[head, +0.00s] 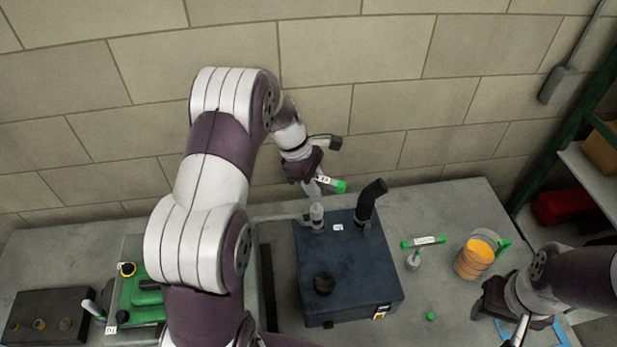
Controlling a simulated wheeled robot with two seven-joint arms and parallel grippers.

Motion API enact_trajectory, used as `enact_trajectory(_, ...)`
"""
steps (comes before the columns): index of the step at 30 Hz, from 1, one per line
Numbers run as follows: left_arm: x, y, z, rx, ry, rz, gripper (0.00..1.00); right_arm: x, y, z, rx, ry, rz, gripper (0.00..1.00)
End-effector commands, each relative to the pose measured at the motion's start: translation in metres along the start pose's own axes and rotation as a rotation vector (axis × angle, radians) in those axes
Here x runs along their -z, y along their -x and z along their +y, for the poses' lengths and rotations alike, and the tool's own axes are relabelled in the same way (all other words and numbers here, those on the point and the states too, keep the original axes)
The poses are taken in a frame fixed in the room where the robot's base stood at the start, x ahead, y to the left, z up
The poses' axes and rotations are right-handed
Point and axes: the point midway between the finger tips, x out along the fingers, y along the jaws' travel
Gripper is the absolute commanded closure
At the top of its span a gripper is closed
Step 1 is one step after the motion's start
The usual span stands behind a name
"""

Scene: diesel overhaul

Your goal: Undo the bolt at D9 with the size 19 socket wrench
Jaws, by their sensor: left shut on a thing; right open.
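My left gripper (314,180) is above the back edge of a dark blue box (355,270), shut on a wrench with a green end (338,186) and a white label too small to read. The wrench's grey shaft points down to a grey fitting (316,215) at the box's back left; I cannot tell whether they touch. A small white tag (338,227) sits on the box top, its text unreadable. A second green-handled wrench (423,242) with a grey socket lies on the table right of the box. My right gripper (496,305) is open at the lower right.
An orange cylinder (473,260) stands on the grey table (455,205). A black pipe (370,200) rises from the box's back right. A small green piece (431,316) lies in front. A green machine (140,295) and a dark block (45,318) are at left. Shelves stand right.

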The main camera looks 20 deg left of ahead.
Motion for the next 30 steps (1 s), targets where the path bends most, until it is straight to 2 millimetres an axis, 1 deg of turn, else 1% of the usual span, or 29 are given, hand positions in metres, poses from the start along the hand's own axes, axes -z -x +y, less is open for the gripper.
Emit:
enact_trajectory(10,0.0013,-0.0004,0.0005,-0.002,0.002,0.0,1.0,0.0,0.0001,0.0,0.0,0.0,0.0,0.57)
enact_trajectory(18,0.0084,0.0028,0.0027,-0.002,0.003,0.001,1.0,0.0005,0.0039,0.0,0.0,0.0,0.0,0.57)
enact_trajectory(24,0.008,0.0026,0.0025,-0.002,0.003,0.001,1.0,0.0004,0.0039,0.0,0.0,0.0,0.0,0.57)
enact_trajectory(30,0.0032,0.001,0.0008,-0.003,0.003,0.0,1.0,0.0008,0.0073,0.0,0.0,0.0,0.0,0.57)
